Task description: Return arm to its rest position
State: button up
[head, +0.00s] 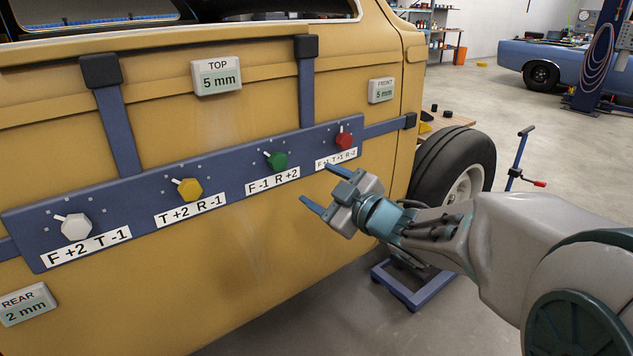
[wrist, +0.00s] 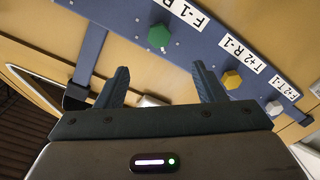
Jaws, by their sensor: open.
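My gripper (head: 325,188) is open and empty, its two blue fingers apart in front of the yellow car body (head: 300,230). It also shows in the wrist view (wrist: 162,85), with nothing between the fingers. In the head view it is below and right of the green knob (head: 276,161) and below the red knob (head: 344,140) on the blue bar, touching neither. My arm reaches in from the right edge. The red knob is not clearly visible in the wrist view.
The blue bar (head: 110,212) also carries a yellow knob (head: 188,189) and a white knob (head: 75,227). Display boxes read TOP 5 mm (head: 217,76), FRONT 5 mm (head: 381,90) and REAR 2 mm (head: 27,304). A loose wheel (head: 450,168) and blue stand (head: 415,290) are near my arm. Open floor lies right.

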jog(key=s+d+r+m+g+h+p, duration=0.1)
jog(key=s+d+r+m+h+p, duration=0.1)
jog(key=d+m+h+p, duration=0.35)
jog(key=s+d+r+m+g+h+p, duration=0.1)
jog(key=s+d+r+m+h+p, duration=0.1)
jog(key=d+m+h+p, duration=0.3)
jog(key=s+m+g+p, duration=0.4)
jog(key=s+g+p, duration=0.4)
jog(key=s, duration=1)
jog(key=shift+s+a+r+g+p, duration=0.25)
jog(key=shift+a+g+p, duration=0.15)
jog(key=shift+g, duration=0.3)
